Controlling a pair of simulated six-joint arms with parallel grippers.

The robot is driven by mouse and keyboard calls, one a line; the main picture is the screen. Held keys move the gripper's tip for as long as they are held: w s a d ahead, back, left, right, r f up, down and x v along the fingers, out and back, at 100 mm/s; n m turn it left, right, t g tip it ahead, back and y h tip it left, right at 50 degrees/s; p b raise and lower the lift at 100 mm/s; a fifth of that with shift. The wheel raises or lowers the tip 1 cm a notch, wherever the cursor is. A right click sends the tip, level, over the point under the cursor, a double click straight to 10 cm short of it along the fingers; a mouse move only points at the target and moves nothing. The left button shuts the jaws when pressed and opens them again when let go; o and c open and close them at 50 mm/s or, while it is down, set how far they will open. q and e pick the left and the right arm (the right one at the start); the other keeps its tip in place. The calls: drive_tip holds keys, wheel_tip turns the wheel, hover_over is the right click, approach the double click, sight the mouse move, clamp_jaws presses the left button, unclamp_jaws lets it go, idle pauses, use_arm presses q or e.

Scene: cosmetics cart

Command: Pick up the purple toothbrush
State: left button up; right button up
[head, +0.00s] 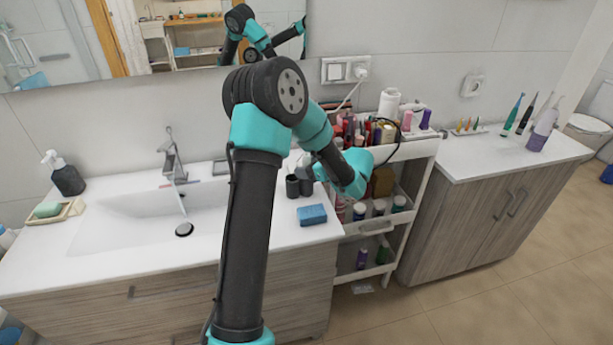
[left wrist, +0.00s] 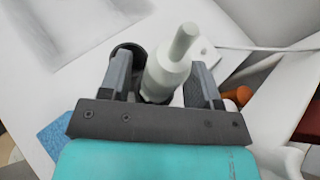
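I cannot make out the purple toothbrush for certain. In the head view a thin pinkish-purple strip (head: 180,184) lies by the tap, too small to identify. My left gripper (head: 303,178) is low over the right part of the sink counter, beside dark cups (head: 292,187), partly hidden by my arm. In the left wrist view its fingers (left wrist: 160,82) are apart, on either side of a pale whitish bottle-like object (left wrist: 170,68) with a narrow tip. A gap shows at the left finger; contact on the right is unclear. A dark round cup rim (left wrist: 127,50) is behind the left finger. My right gripper is not in view.
A blue sponge (head: 312,215) lies near the counter's front edge. A white cart (head: 413,150) crowded with cosmetics stands to the right.

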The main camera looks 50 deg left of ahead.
use_arm(q)
drive_tip(key=c, duration=0.9)
wheel_tip(320, 180, up, 10)
drive_tip(key=shift+r, duration=0.1)
drive_tip(key=shift+s, duration=0.1)
idle(0.6)
